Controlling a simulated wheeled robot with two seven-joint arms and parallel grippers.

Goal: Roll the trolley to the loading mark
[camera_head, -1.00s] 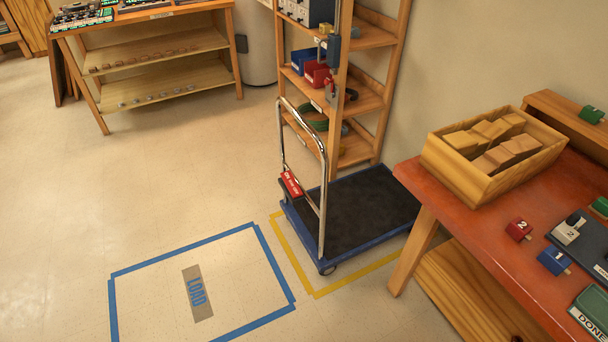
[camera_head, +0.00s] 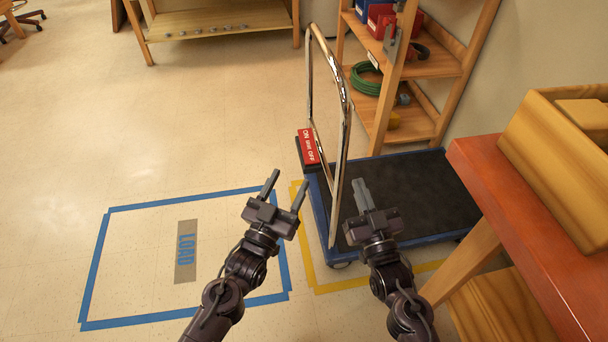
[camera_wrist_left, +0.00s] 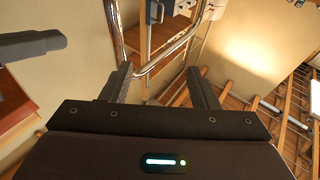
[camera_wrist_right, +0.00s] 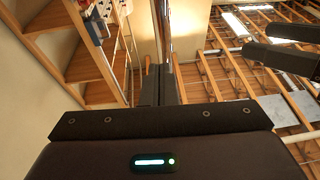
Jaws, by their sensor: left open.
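The trolley has a blue-edged platform with a dark deck (camera_head: 415,185) and an upright chrome handle (camera_head: 345,130). A red ON/OFF piece (camera_head: 308,146) sits at the handle's foot. The trolley stands at the yellow tape outline (camera_head: 330,286). The loading mark is a blue tape rectangle (camera_head: 94,268) left of it, with a LOAD plate (camera_head: 186,252). My left gripper (camera_head: 286,183) is open and empty, left of the handle; the handle's bar (camera_wrist_left: 165,66) shows beyond its fingers. My right gripper (camera_head: 361,190) has its fingers together, right of the near handle post, holding nothing visible.
A red-topped workbench (camera_head: 520,210) with a wooden box (camera_head: 545,150) stands close on the right. A wooden shelf rack (camera_head: 440,65) stands behind the trolley. A low shelf unit (camera_head: 220,20) is at the back left. The floor around the loading mark is clear.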

